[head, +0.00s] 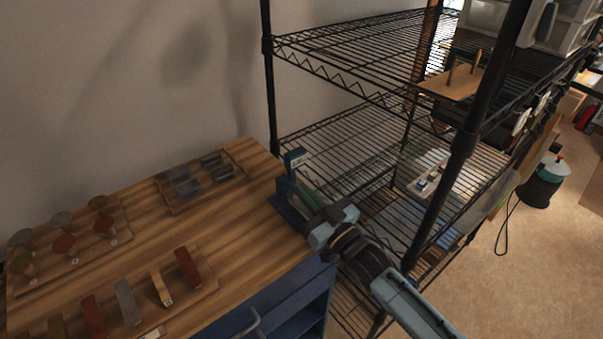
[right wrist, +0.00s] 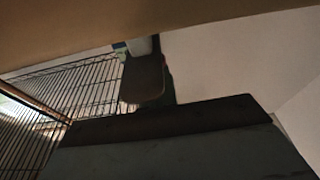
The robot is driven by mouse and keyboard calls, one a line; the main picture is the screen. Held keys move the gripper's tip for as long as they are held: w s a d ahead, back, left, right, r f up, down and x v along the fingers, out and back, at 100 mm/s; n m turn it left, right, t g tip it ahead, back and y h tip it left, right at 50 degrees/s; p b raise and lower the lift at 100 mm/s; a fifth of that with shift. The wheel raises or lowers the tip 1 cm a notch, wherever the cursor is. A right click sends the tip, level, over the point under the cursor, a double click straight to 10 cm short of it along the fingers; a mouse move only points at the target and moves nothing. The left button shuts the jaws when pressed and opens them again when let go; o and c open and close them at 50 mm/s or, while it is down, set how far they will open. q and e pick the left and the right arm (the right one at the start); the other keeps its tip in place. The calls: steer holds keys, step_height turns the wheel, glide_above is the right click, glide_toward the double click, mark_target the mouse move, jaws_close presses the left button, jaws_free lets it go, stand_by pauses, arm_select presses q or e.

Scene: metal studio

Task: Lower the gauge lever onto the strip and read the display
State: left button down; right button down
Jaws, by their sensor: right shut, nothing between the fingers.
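The blue gauge (head: 288,190) stands on the right end of the wooden bench top. A small pale panel (head: 300,160), perhaps its display, faces right near its top; no reading is legible. A green bar (head: 312,198), which looks like the lever, slants down right from the gauge toward my right gripper (head: 322,226). The gripper is shut and empty, just right of the gauge at the bench edge. Whether it touches the lever cannot be told. I cannot make out a strip under the gauge. The right wrist view is dark, with large blurred surfaces. My left gripper is out of view.
Trays with grey blocks (head: 184,183), round-topped pieces (head: 66,243) and coloured bars (head: 128,302) lie on the bench (head: 150,225). A black wire shelf rack (head: 348,150) stands close behind and right of the gauge. Its front post is near my right arm.

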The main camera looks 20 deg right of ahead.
steer(key=shift+s+f, duration=0.1)
steer(key=shift+f, duration=0.3)
steer(key=shift+r+p, duration=0.25)
steer(key=shift+p, duration=0.05)
step_height(320, 180, up, 5)
steer(key=p, duration=0.4)
steer(key=shift+a, duration=0.1)
steer(key=f+b+v, duration=0.1)
steer(key=v, duration=0.9)
steer(key=shift+w+f, duration=0.15)
steer(key=shift+w, duration=0.05)
